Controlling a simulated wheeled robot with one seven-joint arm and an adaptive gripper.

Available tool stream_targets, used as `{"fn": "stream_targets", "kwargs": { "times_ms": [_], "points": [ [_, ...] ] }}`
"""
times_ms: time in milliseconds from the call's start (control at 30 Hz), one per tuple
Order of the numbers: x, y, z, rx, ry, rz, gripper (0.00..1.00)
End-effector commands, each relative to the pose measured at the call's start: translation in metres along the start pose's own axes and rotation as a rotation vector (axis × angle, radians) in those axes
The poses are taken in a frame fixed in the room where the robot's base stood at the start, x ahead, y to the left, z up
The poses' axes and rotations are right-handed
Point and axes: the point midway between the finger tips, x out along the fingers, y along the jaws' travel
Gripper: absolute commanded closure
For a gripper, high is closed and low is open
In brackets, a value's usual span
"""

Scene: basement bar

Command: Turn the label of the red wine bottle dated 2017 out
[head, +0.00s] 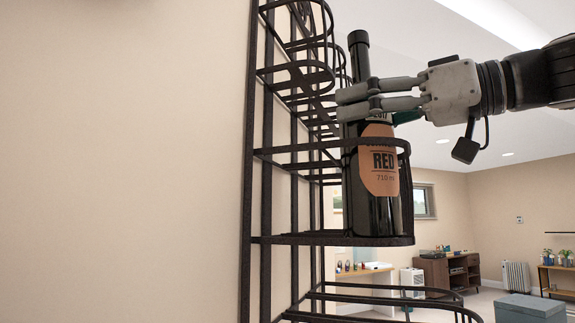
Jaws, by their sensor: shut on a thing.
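The wine bottle (376,212) is dark, with an orange label reading RED and 710 ml; part of "2017" shows above it, between the fingers and the label. It stands upright in a tier of the black wire rack (330,240), behind the tier's front hoop. The label faces toward me and slightly right, and the hoop crosses it near the top. My gripper (362,102) reaches in from the right and is shut on the bottle's upper body, below the neck. The fingers hide part of the bottle there.
The rack runs up a beige wall (130,160) on the left, with empty hoops above and below. Right of the rack is open room. Far back stand a wooden cabinet (447,272), a white radiator (515,276) and a grey-blue box (530,308).

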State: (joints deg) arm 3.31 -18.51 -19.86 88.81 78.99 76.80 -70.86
Motion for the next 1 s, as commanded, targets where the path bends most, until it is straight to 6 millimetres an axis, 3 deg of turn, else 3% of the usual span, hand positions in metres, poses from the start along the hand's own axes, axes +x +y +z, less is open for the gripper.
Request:
{"fn": "stream_targets", "kwargs": {
  "times_ms": [300, 767, 800, 833, 1000],
  "points": [
    [0.0013, 0.0022, 0.0003, 0.001, -0.004, -0.302, 0.67],
    [-0.0004, 0.0002, 0.0002, -0.001, -0.001, -0.398, 0.67],
    [-0.0004, 0.0002, 0.0002, -0.001, -0.001, -0.397, 0.33],
    [-0.0005, 0.0002, 0.0002, -0.001, -0.001, -0.397, 0.27],
    [-0.0004, 0.0003, 0.0001, -0.001, -0.001, -0.397, 0.25]
  ]
}}
